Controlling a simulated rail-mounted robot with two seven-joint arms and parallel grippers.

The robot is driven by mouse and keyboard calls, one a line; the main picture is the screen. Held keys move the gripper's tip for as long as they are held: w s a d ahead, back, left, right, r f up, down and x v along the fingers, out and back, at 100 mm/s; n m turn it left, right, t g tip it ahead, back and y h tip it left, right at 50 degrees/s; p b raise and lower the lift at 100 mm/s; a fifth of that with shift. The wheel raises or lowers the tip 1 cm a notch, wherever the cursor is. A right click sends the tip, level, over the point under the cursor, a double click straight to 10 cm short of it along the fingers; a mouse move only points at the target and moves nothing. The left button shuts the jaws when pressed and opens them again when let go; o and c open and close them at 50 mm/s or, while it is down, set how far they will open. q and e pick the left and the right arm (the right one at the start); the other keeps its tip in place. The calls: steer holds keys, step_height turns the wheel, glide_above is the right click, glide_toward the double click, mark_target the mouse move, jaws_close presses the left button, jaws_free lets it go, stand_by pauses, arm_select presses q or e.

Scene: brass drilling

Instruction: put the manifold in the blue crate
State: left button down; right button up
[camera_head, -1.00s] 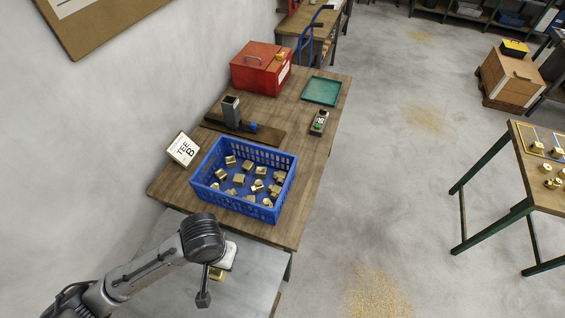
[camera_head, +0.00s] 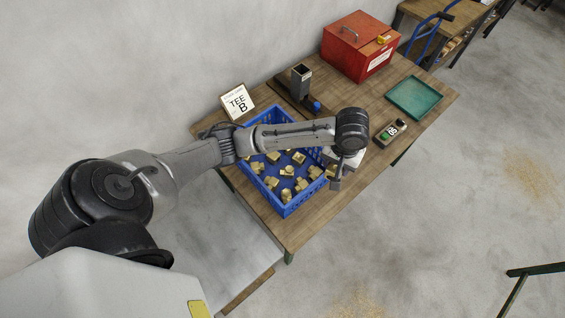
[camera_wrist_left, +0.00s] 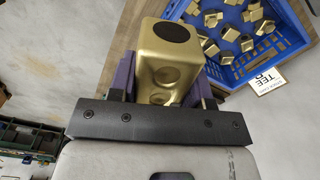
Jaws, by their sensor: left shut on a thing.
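The manifold, a brass block with a dark round hole and rounded edges, shows in the left wrist view (camera_wrist_left: 168,52). My left gripper (camera_wrist_left: 166,88) is shut on it, with a finger on each side. In the head view my left gripper (camera_head: 336,172) hangs over the right edge of the blue crate (camera_head: 290,206); I cannot make out the manifold there. The crate holds several small brass fittings and also shows in the left wrist view (camera_wrist_left: 248,72). My right gripper is not in view.
A sign reading TEE B (camera_head: 238,102) stands at the crate's far left.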

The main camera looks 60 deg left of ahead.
arm_select(q)
steer(key=w+a+f+n, duration=0.2)
steer(key=a+f+n, duration=0.1)
steer(key=a, duration=0.1)
steer(key=n+b, duration=0.3)
steer(key=n, duration=0.4)
glide_above(280, 162)
step_height(280, 162, down, 24)
steer(key=shift+a+r, duration=0.1)
steer(key=shift+r, duration=0.05)
steer(key=shift+f+b, duration=0.35)
steer(key=shift+f, duration=1.65)
steer(key=shift+f, duration=0.25)
steer(key=c, duration=0.6)
jaws_free()
steer(key=shift+o, duration=0.2)
